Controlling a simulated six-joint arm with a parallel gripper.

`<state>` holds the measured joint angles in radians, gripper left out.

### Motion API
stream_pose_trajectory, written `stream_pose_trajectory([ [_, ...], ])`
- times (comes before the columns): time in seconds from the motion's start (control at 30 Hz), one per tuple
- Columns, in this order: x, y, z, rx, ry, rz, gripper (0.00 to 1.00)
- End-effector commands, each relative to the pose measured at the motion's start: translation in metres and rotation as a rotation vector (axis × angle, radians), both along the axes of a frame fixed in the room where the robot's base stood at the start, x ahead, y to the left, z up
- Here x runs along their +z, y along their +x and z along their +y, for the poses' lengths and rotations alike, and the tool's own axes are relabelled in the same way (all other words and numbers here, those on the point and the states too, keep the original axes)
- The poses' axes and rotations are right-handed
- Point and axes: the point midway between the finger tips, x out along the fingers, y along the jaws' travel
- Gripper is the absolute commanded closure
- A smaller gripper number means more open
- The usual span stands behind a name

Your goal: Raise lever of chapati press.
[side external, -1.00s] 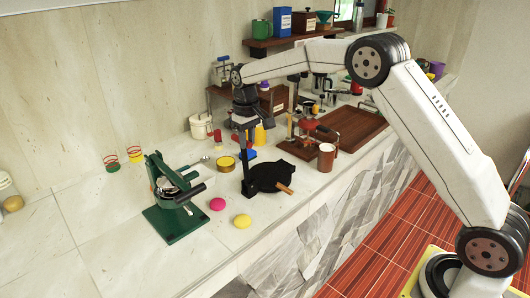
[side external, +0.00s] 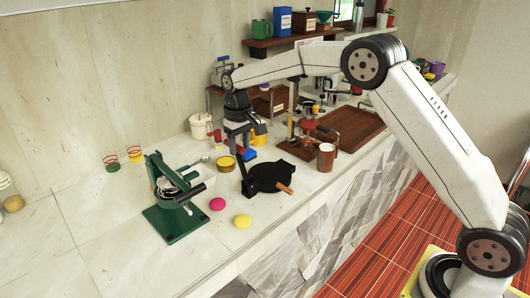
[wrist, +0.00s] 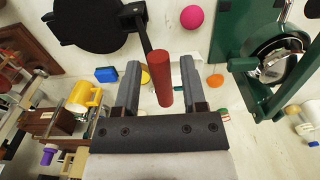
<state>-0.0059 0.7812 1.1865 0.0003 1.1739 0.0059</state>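The chapati press is taken to be the black press with a round plate (side external: 272,176) and wooden handle on the counter. Its plate also shows at upper left in the wrist view (wrist: 95,25). Its thin black lever (side external: 242,176) stands steeply up, leaning slightly left. The lever's red grip (wrist: 159,80) appears between my fingers in the wrist view, with a gap on each side. My gripper (side external: 240,150) is open, above the lever's upper end. Its fingers (wrist: 160,62) point down.
A green press (side external: 172,205) stands at left. A pink ball (side external: 217,204) and yellow ball (side external: 242,221) lie in front. A brown mug (side external: 326,157) stands right.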

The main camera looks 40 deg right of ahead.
Motion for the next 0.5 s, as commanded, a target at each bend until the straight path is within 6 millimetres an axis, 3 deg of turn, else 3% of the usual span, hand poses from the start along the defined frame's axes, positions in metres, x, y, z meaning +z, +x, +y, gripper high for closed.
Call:
stream_pose_trajectory([
  [0.5,0.0085,0.0006,-0.0003,0.000,0.000,-0.003,0.47],
])
